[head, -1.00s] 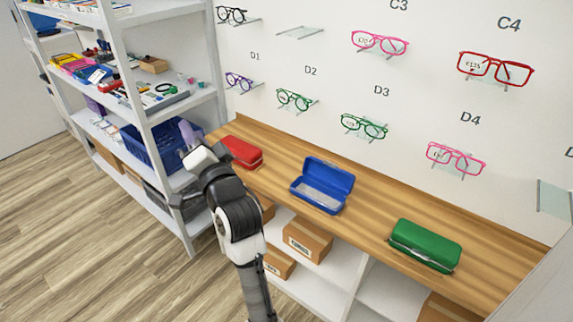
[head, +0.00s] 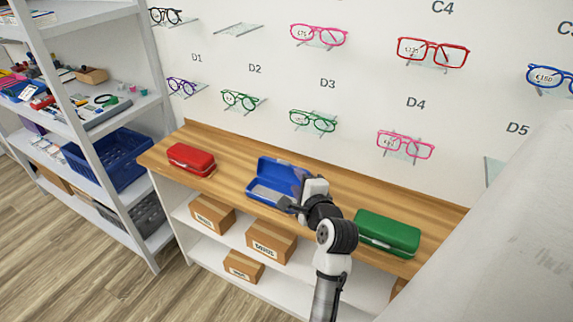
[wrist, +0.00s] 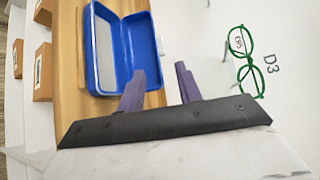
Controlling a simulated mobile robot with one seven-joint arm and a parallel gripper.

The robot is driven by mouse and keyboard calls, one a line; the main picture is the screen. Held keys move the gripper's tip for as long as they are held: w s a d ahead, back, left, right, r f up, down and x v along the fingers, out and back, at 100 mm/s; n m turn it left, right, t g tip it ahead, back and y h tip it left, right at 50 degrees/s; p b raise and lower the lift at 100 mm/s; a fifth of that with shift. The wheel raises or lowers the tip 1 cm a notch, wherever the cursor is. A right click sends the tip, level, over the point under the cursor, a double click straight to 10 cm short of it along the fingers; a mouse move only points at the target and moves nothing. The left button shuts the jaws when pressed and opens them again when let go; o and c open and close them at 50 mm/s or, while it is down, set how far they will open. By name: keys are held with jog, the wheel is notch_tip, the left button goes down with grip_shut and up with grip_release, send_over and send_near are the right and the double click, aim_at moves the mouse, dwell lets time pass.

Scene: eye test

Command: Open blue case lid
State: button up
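The blue case (head: 262,180) sits on the wooden counter with its lid raised at the back and its grey lining showing. In the wrist view the case (wrist: 104,50) is also open, its blue lid (wrist: 147,45) on the right. My gripper (head: 299,184) is at the right end of the case in the head view and hides part of it. In the wrist view my gripper (wrist: 160,80) has its two purple fingers apart with nothing between them. The left finger overlaps the case's near end; I cannot tell if it touches. The right finger is beyond the lid's edge.
On the wooden counter (head: 225,179), a closed red case (head: 191,160) lies to the left and a closed green case (head: 388,233) to the right. Glasses hang on the wall behind, including a green pair (wrist: 242,58). Cardboard boxes (head: 271,242) stand below the counter.

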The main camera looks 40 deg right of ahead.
aim_at(284, 163)
jog(key=p+x, duration=0.1)
jog(key=x, duration=0.9)
jog(key=shift+w+d+p, duration=0.1)
jog(key=shift+w+p, duration=0.05)
jog(key=shift+p, duration=0.15)
grip_shut()
